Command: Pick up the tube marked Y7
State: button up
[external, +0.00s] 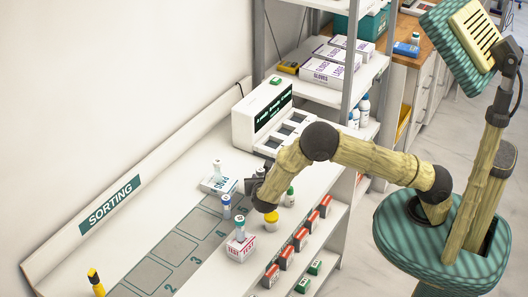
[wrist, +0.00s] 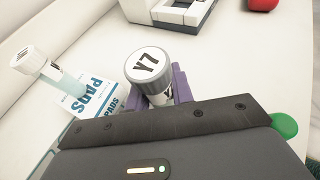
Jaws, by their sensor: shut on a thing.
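The tube marked Y7 (wrist: 148,65) has a grey-white cap with black lettering and stands between the purple fingers of my gripper (wrist: 160,92) in the wrist view. My gripper is shut on it.
A white-capped tube (external: 217,168) is at the PADS box (external: 214,187). A blue-labelled tube (external: 226,206), a TEST box (external: 240,250) with another tube, a yellow-capped container (external: 271,221) and a green-capped bottle (external: 290,198) stand nearby. A white machine (external: 245,122) is behind.

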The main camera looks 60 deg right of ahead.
notch_tip(320, 180, up, 7)
jog(key=shift+f+b, duration=0.2)
jog(key=shift+b, duration=0.1)
dwell(0.4)
